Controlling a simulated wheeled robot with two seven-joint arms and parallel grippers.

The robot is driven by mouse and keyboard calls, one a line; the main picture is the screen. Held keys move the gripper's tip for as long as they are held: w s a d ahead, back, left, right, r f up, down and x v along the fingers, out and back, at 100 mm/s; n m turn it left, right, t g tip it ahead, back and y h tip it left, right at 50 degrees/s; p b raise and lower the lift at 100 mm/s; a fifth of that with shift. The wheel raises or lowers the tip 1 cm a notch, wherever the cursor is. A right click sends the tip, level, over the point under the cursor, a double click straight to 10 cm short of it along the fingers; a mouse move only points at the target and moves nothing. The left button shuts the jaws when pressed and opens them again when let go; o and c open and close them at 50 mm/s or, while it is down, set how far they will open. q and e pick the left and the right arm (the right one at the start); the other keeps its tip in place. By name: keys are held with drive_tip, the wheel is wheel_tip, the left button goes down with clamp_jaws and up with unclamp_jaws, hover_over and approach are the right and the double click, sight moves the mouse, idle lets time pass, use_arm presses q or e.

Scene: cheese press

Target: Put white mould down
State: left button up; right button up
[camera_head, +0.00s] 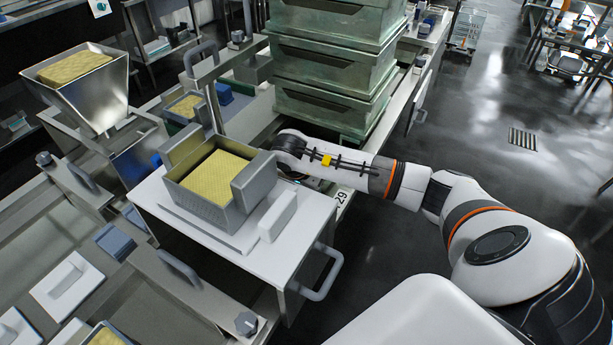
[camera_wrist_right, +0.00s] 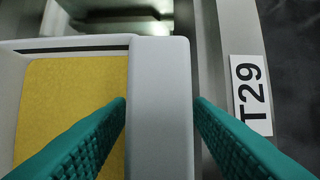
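The mould (camera_head: 205,210), a pale grey box with yellow filling (camera_head: 215,178), is at the white-topped table (camera_head: 285,262); whether its base touches the top cannot be told. It has raised grey end plates. My right arm reaches in from the right, its gripper hidden behind the mould in the head view. In the right wrist view the green fingers of my right gripper (camera_wrist_right: 160,108) lie along both sides of the mould's grey end plate (camera_wrist_right: 160,150), seemingly closed on it. Yellow filling (camera_wrist_right: 70,110) shows to the left. My left gripper is not in view.
A white block (camera_head: 278,215) lies on the tabletop right of the mould. Stacked green crates (camera_head: 335,65) stand behind. A steel hopper (camera_head: 95,95) is at back left. A grey handle (camera_head: 325,275) projects from the table's right side. The tabletop's front is clear.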

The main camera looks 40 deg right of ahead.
drive_tip(key=p+v, duration=0.1)
drive_tip(key=v, duration=1.1)
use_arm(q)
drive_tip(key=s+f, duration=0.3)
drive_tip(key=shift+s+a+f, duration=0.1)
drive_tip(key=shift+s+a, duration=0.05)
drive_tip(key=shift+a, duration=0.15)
use_arm(e)
drive_tip(key=shift+s+d, duration=0.1)
